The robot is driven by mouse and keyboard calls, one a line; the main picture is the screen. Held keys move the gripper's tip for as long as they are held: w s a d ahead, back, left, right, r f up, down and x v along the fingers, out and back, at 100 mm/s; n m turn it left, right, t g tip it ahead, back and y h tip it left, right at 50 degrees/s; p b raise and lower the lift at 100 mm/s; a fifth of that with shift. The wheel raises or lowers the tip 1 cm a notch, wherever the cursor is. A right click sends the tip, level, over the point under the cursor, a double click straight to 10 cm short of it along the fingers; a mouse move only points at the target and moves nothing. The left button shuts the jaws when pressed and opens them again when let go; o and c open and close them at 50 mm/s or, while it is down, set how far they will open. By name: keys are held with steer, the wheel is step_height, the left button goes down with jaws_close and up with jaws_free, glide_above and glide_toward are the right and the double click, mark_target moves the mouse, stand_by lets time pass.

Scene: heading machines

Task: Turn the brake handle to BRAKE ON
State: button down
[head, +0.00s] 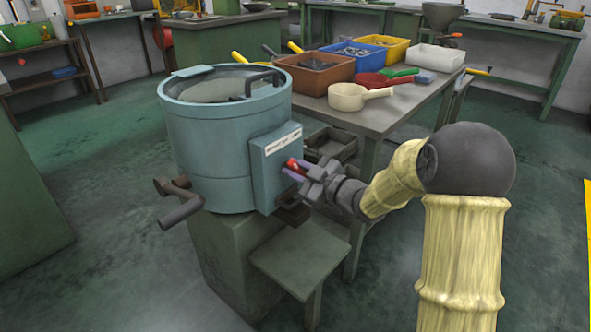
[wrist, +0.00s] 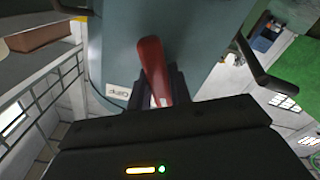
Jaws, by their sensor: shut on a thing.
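The red brake handle (head: 292,163) sticks out from the front of the blue-grey box (head: 272,165) on the side of a round blue-grey drum machine (head: 205,130). My gripper (head: 299,172) is at the handle and shut on it. In the wrist view the red handle (wrist: 152,66) runs up and slightly left from between the dark fingers (wrist: 160,90). A small white label (wrist: 118,90) is beside it. The fingers hide the handle's lower part. I cannot tell from the pictures which brake position it is in.
A crank (head: 178,205) sticks out at the machine's lower left. A small green ledge (head: 300,255) stands below my gripper. Behind is a table (head: 385,118) with an orange-brown bin (head: 313,72), a cream scoop (head: 350,97) and other bins. Open floor (head: 100,270) lies left.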

steer(key=c, duration=1.3)
jaws_free()
steer(key=p+v, duration=0.4)
steer(key=v, duration=1.3)
steer(key=shift+s+d+f, duration=0.1)
steer(key=shift+s+d, duration=0.05)
steer(key=shift+d, duration=0.05)
steer(key=shift+p, duration=0.3)
